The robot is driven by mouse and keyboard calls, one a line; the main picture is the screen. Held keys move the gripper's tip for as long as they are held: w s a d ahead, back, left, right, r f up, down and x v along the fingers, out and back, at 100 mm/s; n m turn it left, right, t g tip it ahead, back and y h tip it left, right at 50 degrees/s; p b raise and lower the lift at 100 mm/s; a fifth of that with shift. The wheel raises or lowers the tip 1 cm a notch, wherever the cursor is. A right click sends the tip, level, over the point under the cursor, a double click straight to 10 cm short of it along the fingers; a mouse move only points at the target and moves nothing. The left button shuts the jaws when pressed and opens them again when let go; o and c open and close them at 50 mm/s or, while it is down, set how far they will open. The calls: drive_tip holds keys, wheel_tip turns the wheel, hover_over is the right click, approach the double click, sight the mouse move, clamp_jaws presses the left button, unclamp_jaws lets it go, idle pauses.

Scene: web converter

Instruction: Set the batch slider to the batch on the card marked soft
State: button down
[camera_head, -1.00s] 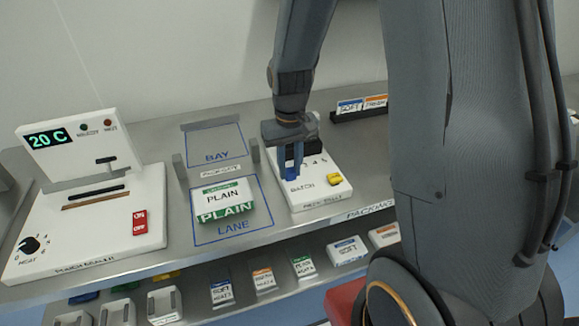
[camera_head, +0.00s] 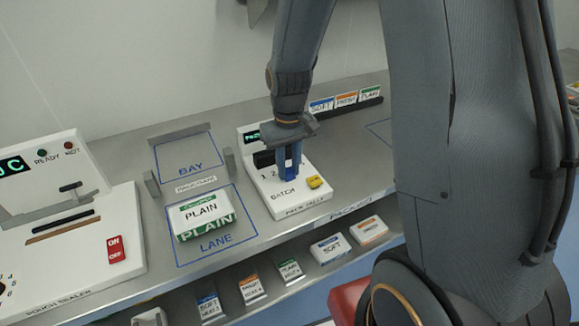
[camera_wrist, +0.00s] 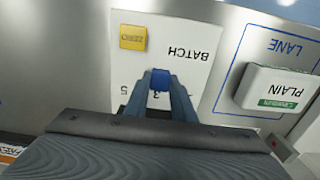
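The white batch unit (camera_head: 283,203) stands on the bench, with a numbered scale, the word BATCH and a yellow button (camera_head: 314,182). My gripper (camera_head: 290,172) reaches down onto its scale. In the wrist view, my gripper's fingers (camera_wrist: 158,90) close around a bright blue slider knob (camera_wrist: 160,79), near what looks like the 3. The digits 1 and 2 show left of the fingers in the head view; the fingers hide others. A blue-topped card (camera_head: 208,306) marked SOFT hangs on the shelf front below; its small lower line is not readable.
Orange-topped (camera_head: 252,289) and green-topped (camera_head: 290,271) cards hang beside it. A PLAIN packet (camera_head: 203,209) lies in the lane left of the unit. The pouch sealer (camera_head: 70,235) stands further left. A rack (camera_head: 345,112) holds SOFT, FRESH and PLAIN cards behind.

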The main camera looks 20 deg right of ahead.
sight(289, 170)
drive_tip(key=c, duration=1.5)
unclamp_jaws()
drive_tip(key=shift+r+b, duration=1)
drive_tip(key=shift+r, duration=2.95)
drive_tip(key=shift+m+t, duration=0.7)
drive_tip(key=shift+m, duration=0.2)
drive_tip(key=s+f+b, duration=0.1)
drive_tip(key=s+f, duration=0.1)
drive_tip(key=s, duration=0.1)
drive_tip(key=s+d+f+b, duration=0.1)
drive_tip(key=s+f, duration=0.1)
drive_tip(key=s, duration=0.2)
drive_tip(key=s+f+b, duration=0.1)
drive_tip(key=s+f, duration=0.1)
drive_tip(key=s, duration=0.1)
drive_tip(key=shift+s+d, duration=0.2)
